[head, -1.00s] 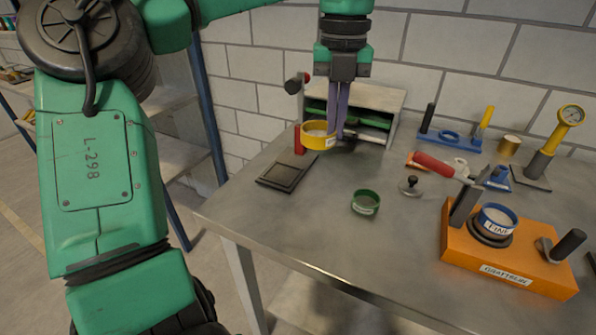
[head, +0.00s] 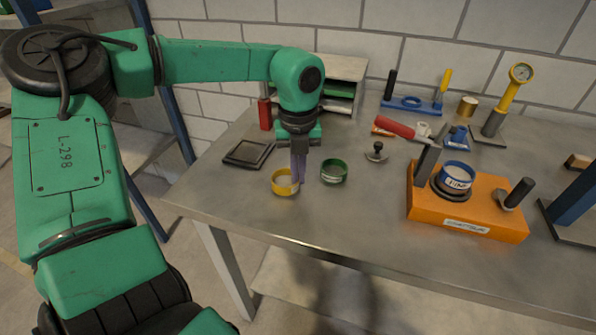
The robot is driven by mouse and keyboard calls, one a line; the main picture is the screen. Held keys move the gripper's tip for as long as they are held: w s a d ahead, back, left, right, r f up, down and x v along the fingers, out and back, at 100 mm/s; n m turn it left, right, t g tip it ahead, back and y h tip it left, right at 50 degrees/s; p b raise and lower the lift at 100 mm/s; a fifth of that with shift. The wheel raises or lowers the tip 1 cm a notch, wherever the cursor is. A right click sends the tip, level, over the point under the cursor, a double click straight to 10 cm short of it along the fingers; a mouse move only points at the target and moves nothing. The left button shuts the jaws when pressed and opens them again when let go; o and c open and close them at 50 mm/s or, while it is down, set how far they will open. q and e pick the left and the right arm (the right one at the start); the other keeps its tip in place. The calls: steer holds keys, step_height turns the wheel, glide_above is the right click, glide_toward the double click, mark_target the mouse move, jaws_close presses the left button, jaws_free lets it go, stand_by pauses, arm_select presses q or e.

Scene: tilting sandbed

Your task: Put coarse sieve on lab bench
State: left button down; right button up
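A yellow ring-shaped sieve (head: 284,186) is at the front left of the lab bench (head: 350,235); its label is too small to read, so I cannot confirm it is the coarse one. My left gripper (head: 298,182) points down with its fingers close together at the sieve's right rim, apparently shut on it. The sieve is level and at or just above the bench top; I cannot tell if it touches. A green sieve (head: 334,172) stands just to its right. A blue sieve labelled FINE (head: 457,176) sits on the orange base. My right gripper is not in view.
The orange base (head: 465,213) with a black handle fills the bench's right side. A dark flat tray (head: 248,153) and a red block (head: 265,114) lie behind left. A red-handled tool (head: 397,128) and gauge stand (head: 505,105) are behind. The bench front is clear.

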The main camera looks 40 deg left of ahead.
arm_select(q)
steer(key=c, duration=1.1)
jaws_free()
steer(key=shift+f, duration=0.1)
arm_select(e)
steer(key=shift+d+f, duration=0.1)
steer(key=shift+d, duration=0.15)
arm_select(q)
steer(key=shift+r+p, duration=0.3)
steer(key=shift+p, duration=0.05)
step_height(320, 180, up, 12)
steer(key=shift+f, duration=0.15)
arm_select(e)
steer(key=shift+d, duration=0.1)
